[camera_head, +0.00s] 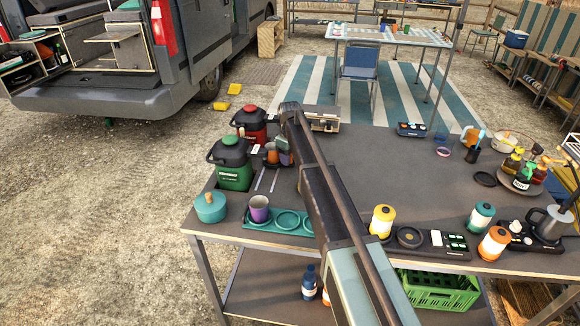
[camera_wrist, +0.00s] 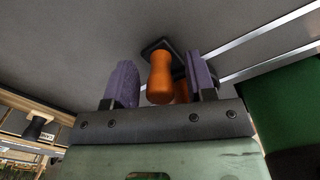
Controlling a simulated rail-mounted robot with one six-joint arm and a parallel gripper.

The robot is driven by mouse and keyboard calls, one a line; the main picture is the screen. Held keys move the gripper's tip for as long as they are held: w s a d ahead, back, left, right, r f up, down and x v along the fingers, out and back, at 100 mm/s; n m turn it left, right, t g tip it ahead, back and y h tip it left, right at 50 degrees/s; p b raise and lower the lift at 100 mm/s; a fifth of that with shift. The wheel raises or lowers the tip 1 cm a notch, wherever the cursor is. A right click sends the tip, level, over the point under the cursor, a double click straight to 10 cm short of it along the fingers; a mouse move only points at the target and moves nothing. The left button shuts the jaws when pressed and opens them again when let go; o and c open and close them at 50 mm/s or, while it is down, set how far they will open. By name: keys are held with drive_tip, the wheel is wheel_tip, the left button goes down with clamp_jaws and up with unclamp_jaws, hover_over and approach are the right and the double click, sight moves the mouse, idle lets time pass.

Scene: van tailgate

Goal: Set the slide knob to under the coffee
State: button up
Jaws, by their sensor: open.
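An orange knob (camera_wrist: 160,75) on a dark square base shows in the wrist view. My gripper (camera_wrist: 160,60) is open, with one purple finger on each side of the knob. I see no clear contact, and cannot tell the depth between them. A second orange part shows partly behind the knob. Pale parallel rails (camera_wrist: 262,32) run at the upper right. In the head view my gripper (camera_head: 283,151) is low beside the green canister (camera_head: 233,165) and the red canister (camera_head: 250,124), and my arm hides much of it. I cannot read which canister is coffee.
A purple mug (camera_head: 259,208) stands on a teal tray (camera_head: 291,234) at the table's near left, next to a teal pot (camera_head: 210,207). A yellow canister (camera_head: 382,221) stands right of my arm.

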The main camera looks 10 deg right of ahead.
clamp_jaws()
drive_tip(key=shift+s+a, duration=0.35)
drive_tip(key=shift+s, duration=0.6)
drive_tip(key=shift+s+a, duration=0.3)
drive_tip(key=shift+s, duration=0.6)
unclamp_jaws()
drive_tip(key=shift+r, duration=0.15)
